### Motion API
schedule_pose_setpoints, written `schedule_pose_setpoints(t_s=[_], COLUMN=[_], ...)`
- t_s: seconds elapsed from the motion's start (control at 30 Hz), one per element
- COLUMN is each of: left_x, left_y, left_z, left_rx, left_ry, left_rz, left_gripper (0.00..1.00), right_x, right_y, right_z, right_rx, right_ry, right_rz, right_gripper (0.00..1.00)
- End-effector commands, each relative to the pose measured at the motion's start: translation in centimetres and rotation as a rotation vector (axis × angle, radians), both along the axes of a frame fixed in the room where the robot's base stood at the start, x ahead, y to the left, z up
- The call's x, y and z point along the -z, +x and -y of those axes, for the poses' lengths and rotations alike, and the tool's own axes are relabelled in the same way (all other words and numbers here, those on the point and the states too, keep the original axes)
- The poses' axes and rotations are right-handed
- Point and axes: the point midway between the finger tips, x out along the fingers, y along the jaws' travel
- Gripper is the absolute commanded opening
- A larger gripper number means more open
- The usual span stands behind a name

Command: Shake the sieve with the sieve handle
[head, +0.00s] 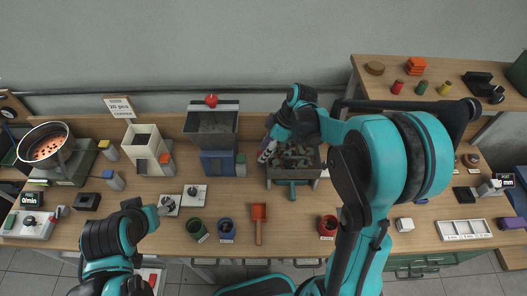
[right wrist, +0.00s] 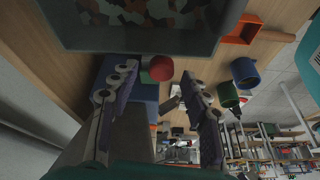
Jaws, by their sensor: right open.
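The sieve, a grey tray (head: 272,183) full of mottled pieces, stands at the middle of the bench. It also shows at the top of the right wrist view (right wrist: 130,45). A green piece (head: 292,184) sticks out at its front. My right gripper (head: 266,152) is at the tray's left side; in its wrist view the open fingers (right wrist: 158,90) have a red, round-ended knob (right wrist: 160,68) near the tray between their tips. Whether they touch it, I cannot tell. The knob is hidden in the head view. My left gripper (head: 170,208) is over the bench's left part, its jaws unclear.
A hopper (head: 212,125) with a blue bin (head: 217,163) stands left of the sieve. In front are a green cup (head: 197,230), a blue cup (head: 226,230), an orange scoop (head: 259,222) and a red cup (head: 328,227). A raised shelf (head: 440,72) is at the right.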

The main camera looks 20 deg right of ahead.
Motion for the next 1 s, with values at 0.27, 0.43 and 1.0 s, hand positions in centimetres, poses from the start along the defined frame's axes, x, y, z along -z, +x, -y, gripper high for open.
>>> schedule_pose_setpoints(t_s=[0.27, 0.43, 1.0], left_x=[0.3, 0.3, 0.3], left_y=[0.0, 0.0, 0.0], left_z=[0.0, 0.0, 0.0], left_rx=[0.0, 0.0, 0.0], left_ry=[0.0, 0.0, 0.0], left_rz=[0.0, 0.0, 0.0], left_gripper=[0.67, 0.67, 0.67], right_x=[1.3, 1.3, 1.3], right_y=[0.2, 0.1, -3.9], right_z=[-0.5, -0.5, -1.7], right_rx=[0.001, 0.001, 0.001], right_ry=[0.0, 0.0, 0.0], right_rz=[0.0, 0.0, -0.002], right_gripper=[0.47, 0.45, 0.0])
